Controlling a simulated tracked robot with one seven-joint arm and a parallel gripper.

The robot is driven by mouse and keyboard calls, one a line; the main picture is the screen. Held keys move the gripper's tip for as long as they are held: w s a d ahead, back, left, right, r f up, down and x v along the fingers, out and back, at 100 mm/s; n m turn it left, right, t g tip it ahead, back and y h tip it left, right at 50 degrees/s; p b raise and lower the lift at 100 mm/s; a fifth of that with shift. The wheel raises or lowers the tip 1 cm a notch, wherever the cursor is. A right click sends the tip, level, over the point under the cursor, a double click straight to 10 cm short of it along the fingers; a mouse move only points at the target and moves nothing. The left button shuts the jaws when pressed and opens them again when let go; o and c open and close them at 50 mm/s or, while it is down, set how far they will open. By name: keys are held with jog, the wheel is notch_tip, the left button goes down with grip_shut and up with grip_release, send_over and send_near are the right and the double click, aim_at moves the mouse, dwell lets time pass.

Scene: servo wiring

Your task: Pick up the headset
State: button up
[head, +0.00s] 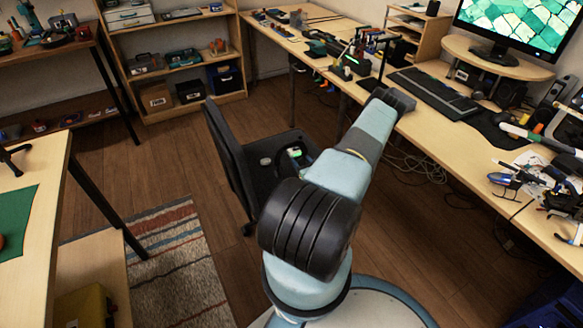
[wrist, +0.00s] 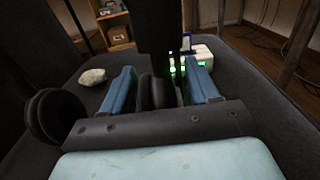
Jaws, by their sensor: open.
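A black headset shows in the wrist view. One round ear cup (wrist: 50,117) is at the left, outside my gripper. A dark padded piece that looks like its other cup (wrist: 153,92) is between the two blue fingers of my gripper (wrist: 160,80). The fingers are open, one on each side of this piece, with gaps visible. The headset is on the dark chair seat (wrist: 252,82); its band is mostly hidden behind my gripper's body.
A pale rounded object (wrist: 92,77) lies left of the fingers on the seat. A white box with green lights (wrist: 200,55) is just beyond the right finger. The chair's dark backrest (head: 230,155) rises beside the seat. The long desk (head: 455,150) stands to the right.

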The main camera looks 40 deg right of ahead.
grip_shut()
dwell(0.6)
